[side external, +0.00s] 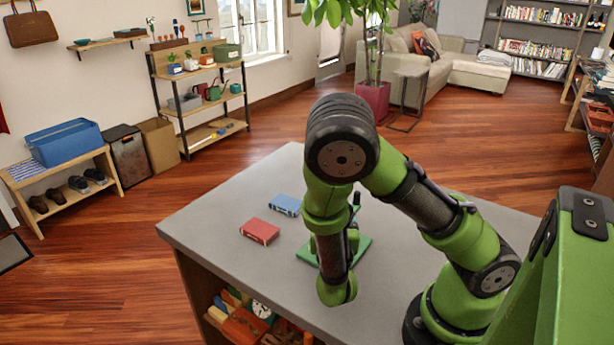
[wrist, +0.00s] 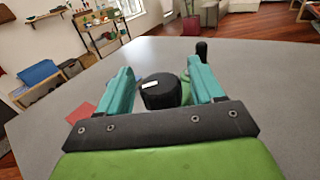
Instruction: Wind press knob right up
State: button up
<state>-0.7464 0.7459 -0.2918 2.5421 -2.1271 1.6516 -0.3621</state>
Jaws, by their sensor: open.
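The press stands on the grey table. In the side view its green base (side external: 308,254) shows partly behind my arm, with a dark upright post (side external: 356,199) beside it. In the wrist view the round black knob (wrist: 162,96) has a white mark on its top. My gripper (wrist: 160,68) is open, with one teal finger on each side of the knob. A gap shows on both sides, wider on the left than on the right. My arm hides the knob and my fingers in the side view.
A red book (side external: 260,231) and a blue book (side external: 285,204) lie on the table (side external: 215,234), left of the press. The table's left part is otherwise clear. In the wrist view a black post (wrist: 201,51) rises just beyond the right fingertip.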

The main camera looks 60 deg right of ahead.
jog(key=v, duration=1.6)
jog(key=w+a+m+g+h, duration=0.3)
jog(key=w+m+g, duration=0.3)
jog(key=w+g, duration=0.25)
jog(key=shift+g, duration=0.25)
jog(key=d, duration=1.6)
jog(key=shift+s+r, duration=0.1)
jog(key=shift+s, duration=0.1)
jog(key=shift+a, duration=0.1)
jog(key=c, duration=1)
